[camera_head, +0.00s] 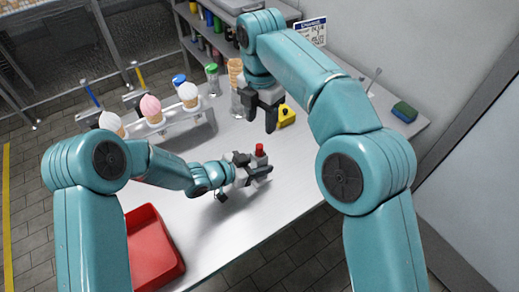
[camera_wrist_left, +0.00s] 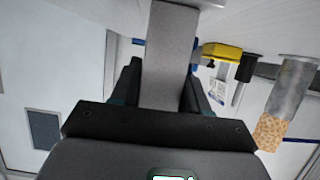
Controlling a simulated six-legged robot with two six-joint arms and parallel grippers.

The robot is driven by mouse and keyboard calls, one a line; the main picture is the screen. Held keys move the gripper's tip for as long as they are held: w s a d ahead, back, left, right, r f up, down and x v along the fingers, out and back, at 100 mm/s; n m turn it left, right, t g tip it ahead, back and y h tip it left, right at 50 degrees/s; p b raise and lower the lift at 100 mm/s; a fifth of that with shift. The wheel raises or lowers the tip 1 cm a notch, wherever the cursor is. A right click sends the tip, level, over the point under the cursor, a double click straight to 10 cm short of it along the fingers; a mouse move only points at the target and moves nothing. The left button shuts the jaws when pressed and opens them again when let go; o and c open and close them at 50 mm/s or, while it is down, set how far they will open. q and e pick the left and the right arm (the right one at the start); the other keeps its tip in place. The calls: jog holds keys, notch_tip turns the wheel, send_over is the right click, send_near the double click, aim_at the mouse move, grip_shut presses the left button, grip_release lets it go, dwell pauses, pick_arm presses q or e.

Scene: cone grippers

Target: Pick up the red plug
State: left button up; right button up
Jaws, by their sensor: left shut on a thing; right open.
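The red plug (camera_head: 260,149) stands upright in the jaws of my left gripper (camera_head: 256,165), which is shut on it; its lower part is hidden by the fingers. My right gripper (camera_head: 261,110) is open and empty, pointing down beside the yellow block, above and behind the left gripper in the head view.
A yellow block (camera_head: 287,115) sits right of the right gripper; it also shows in the left wrist view (camera_wrist_left: 222,52). A rack (camera_head: 178,126) with ice-cream cones and a cone stack (camera_head: 235,72) stand behind. A red tray (camera_head: 152,252) lies at front left. A sponge (camera_head: 404,111) is far right.

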aim_at(260, 146)
jog(key=f, duration=1.1)
jog(key=shift+w+a, duration=0.15)
jog(key=shift+w, duration=0.05)
grip_shut()
